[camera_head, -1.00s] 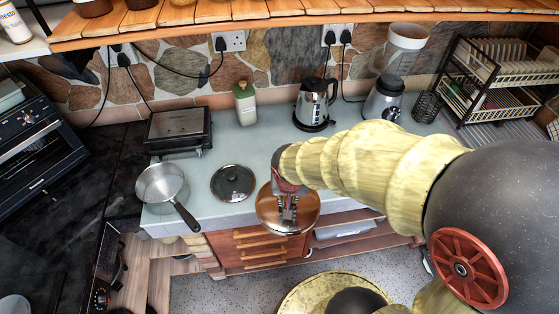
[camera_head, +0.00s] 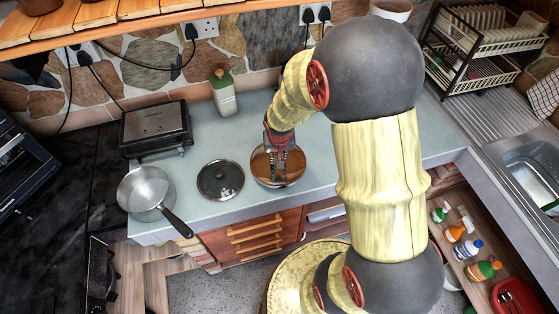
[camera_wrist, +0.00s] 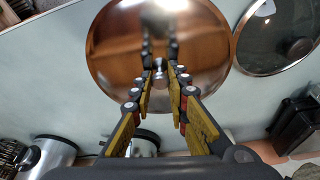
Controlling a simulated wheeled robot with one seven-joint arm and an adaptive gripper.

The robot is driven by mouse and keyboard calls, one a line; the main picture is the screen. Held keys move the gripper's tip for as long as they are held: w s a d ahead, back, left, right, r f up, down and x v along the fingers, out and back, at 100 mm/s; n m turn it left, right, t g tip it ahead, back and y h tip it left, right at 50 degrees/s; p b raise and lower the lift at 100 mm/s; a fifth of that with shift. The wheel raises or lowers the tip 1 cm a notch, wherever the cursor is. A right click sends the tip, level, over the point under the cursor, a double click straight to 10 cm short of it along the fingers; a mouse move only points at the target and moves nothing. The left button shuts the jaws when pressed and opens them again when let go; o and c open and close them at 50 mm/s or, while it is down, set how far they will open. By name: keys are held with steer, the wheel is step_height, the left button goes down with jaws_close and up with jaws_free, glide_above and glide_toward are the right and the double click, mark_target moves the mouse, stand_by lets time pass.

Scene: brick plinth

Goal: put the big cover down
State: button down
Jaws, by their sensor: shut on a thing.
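The big cover (camera_head: 296,166) is a round, shiny copper-brown lid with a small knob. My gripper (camera_head: 278,172) is above it in the head view. In the wrist view the cover (camera_wrist: 112,52) fills the upper middle, and my gripper (camera_wrist: 160,76) is shut on its knob. The cover is over the front part of the pale countertop (camera_head: 215,130). I cannot tell whether its rim touches the counter. My arm hides the counter to its right.
A smaller dark glass lid (camera_head: 221,181) lies just left of the cover and shows in the wrist view (camera_wrist: 276,36). A saucepan (camera_head: 146,188), a grill (camera_head: 155,128) and a bottle (camera_head: 223,98) stand farther left. The counter behind the cover looks clear.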

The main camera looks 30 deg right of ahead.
steer(key=shift+w+d+f, duration=0.35)
steer(key=shift+f, duration=0.25)
steer(key=shift+w+d+f, duration=0.3)
steer(key=shift+d+f, duration=0.05)
steer(key=shift+f, duration=0.25)
steer(key=shift+s+b+x, duration=0.15)
steer(key=shift+x, duration=0.65)
steer(key=shift+s+b+x, duration=0.1)
steer(key=shift+b+x, duration=0.05)
steer(key=shift+x, duration=0.6)
steer(key=shift+a+f, duration=0.15)
steer(key=shift+f, duration=0.05)
steer(key=c, duration=1.7)
jaws_free()
steer(key=shift+r, duration=0.1)
